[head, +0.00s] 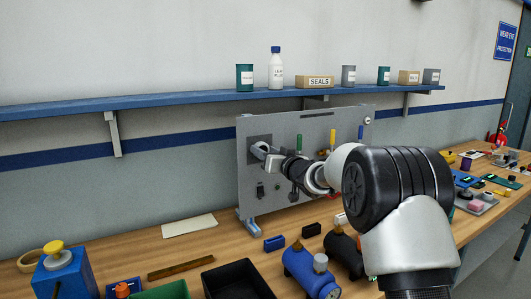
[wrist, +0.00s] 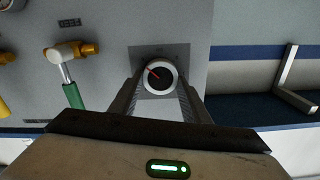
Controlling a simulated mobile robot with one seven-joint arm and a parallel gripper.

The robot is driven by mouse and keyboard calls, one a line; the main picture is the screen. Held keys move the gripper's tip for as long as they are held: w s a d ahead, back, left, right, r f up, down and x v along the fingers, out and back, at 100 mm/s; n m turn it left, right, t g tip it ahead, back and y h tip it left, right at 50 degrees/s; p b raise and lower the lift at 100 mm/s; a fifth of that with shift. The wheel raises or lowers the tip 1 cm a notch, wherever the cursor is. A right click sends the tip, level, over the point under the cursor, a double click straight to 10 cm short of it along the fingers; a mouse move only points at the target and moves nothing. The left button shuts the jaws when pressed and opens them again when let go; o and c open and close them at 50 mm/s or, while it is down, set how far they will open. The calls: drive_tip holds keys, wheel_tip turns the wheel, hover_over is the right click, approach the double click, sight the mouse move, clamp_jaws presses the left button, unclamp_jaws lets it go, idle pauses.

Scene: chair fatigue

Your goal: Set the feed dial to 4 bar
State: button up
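The feed dial (wrist: 158,75) shows in the wrist view as a round knob with a pale rim, a black face and a red pointer. The pointer leans to the upper left in that picture. The dial sits on a square grey plate on an upright grey panel (head: 305,125). My gripper (wrist: 159,88) is at the dial, with one finger on each side of it. Whether the fingers press on the rim or stand just clear cannot be told. In the head view my gripper (head: 262,152) reaches the panel's upper left. No scale numbers are readable.
A valve with a green handle (wrist: 73,92) is beside the dial on the panel. A blue shelf (head: 200,101) with jars and boxes runs above. The wooden bench (head: 215,243) holds a blue tank (head: 305,268), a black bin (head: 236,280) and other parts.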

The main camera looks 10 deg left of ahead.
drive_tip(key=shift+c, duration=0.6)
drive_tip(key=shift+n+b, duration=0.3)
drive_tip(key=shift+n, duration=0.1)
drive_tip(key=shift+s+a+f+n+b, duration=0.15)
drive_tip(key=shift+n+b, duration=2.15)
drive_tip(key=shift+n, duration=1.9)
drive_tip(key=shift+w+f+n+b, duration=0.1)
drive_tip(key=shift+n+b, duration=2.2)
drive_tip(key=shift+n, duration=1.9)
drive_tip(key=o, duration=1.1)
drive_tip(key=shift+c, duration=0.2)
drive_tip(key=shift+s+r, duration=0.1)
